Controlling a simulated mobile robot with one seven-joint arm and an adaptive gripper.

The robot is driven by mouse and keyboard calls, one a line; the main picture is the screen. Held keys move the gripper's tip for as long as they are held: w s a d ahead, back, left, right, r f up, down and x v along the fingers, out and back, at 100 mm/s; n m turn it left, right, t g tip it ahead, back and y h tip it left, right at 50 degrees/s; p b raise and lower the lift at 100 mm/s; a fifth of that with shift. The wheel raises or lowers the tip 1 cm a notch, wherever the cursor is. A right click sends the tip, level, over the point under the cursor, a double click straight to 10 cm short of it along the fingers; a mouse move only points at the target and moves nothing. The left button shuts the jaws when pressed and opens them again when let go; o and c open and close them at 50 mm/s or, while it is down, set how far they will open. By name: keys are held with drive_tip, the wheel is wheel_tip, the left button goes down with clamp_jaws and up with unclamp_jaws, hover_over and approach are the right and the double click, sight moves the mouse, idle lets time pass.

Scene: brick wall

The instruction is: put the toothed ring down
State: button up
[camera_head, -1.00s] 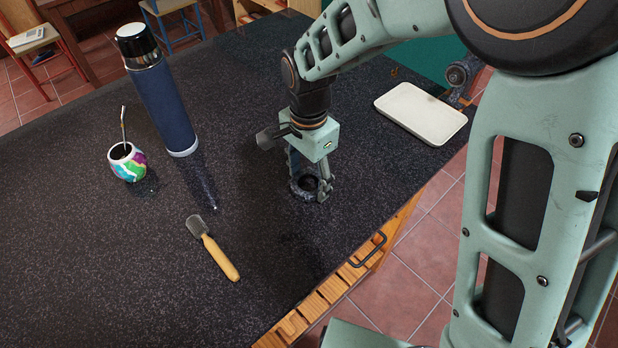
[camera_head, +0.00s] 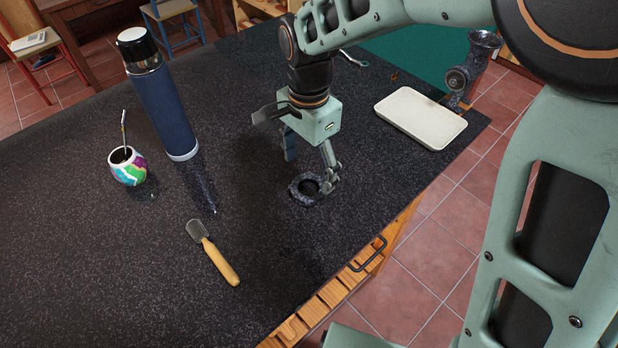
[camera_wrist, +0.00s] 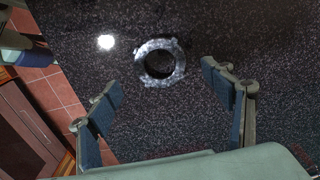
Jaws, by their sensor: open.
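The toothed ring (camera_head: 305,190) is dark grey and lies flat on the black speckled worktop (camera_head: 120,270). In the wrist view the ring (camera_wrist: 145,71) sits beyond the fingertips, a little left of the midline between them, with the dark worktop showing through its hole. My gripper (camera_head: 312,170) is open and empty, just above and behind the ring in the head view. In the wrist view my gripper (camera_wrist: 162,82) has its two blue-padded fingers wide apart. One fingertip overlaps the ring's right edge in the head view; I cannot tell there whether it touches.
A blue flask (camera_head: 165,108) and a colourful mate cup (camera_head: 128,168) stand to the left. A wooden-handled tool (camera_head: 220,262) lies nearer the front. A white tray (camera_head: 421,117) and a metal grinder (camera_head: 470,72) are at the right. The worktop's front edge is close to the ring.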

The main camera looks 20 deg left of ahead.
wheel_tip(320, 180, up, 7)
drive_tip(key=shift+f, duration=0.1)
idle(0.5)
